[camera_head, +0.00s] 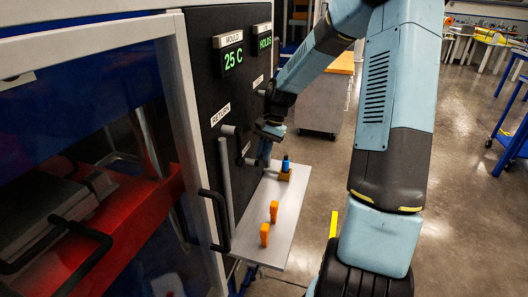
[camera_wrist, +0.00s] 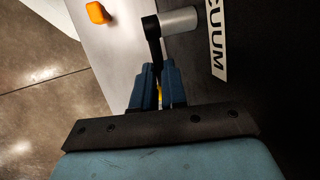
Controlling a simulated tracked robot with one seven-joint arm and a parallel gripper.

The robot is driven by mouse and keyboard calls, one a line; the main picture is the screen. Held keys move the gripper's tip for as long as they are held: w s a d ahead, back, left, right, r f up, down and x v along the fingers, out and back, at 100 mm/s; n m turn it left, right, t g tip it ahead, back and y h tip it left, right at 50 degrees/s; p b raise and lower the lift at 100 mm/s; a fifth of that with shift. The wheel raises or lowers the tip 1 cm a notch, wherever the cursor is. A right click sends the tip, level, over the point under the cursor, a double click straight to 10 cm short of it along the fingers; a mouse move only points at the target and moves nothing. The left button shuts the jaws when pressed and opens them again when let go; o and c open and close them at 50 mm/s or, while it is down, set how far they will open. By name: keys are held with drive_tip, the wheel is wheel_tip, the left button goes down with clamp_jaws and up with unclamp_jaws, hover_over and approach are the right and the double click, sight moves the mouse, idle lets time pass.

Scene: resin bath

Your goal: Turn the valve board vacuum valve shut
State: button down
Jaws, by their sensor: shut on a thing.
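The vacuum valve shows in the wrist view as a black lever (camera_wrist: 153,42) on a pale round stem (camera_wrist: 180,22), beside a label reading "...CUUM" (camera_wrist: 217,42). The blue fingers of my gripper (camera_wrist: 157,85) are shut on the lever's free end. A bit of yellow shows between them. In the head view my gripper (camera_head: 264,152) is at the dark valve board (camera_head: 205,70), above the shelf. The valve lever is mostly hidden there behind my wrist and fingers.
A pale shelf (camera_head: 262,222) juts out below the board, with two orange pieces (camera_head: 273,211) and a blue-topped item (camera_head: 285,165) on it. Displays read "25 C" (camera_head: 233,59) and "HOLDS" (camera_head: 265,43). Open floor lies to the right.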

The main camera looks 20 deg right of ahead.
drive_tip(key=shift+d+f, duration=0.1)
drive_tip(key=shift+d, duration=0.05)
drive_tip(key=c, duration=1.2)
unclamp_jaws()
drive_tip(key=shift+o, duration=0.2)
drive_tip(key=v, duration=1.3)
drive_tip(key=shift+r, duration=0.4)
drive_tip(key=shift+w+d, duration=0.1)
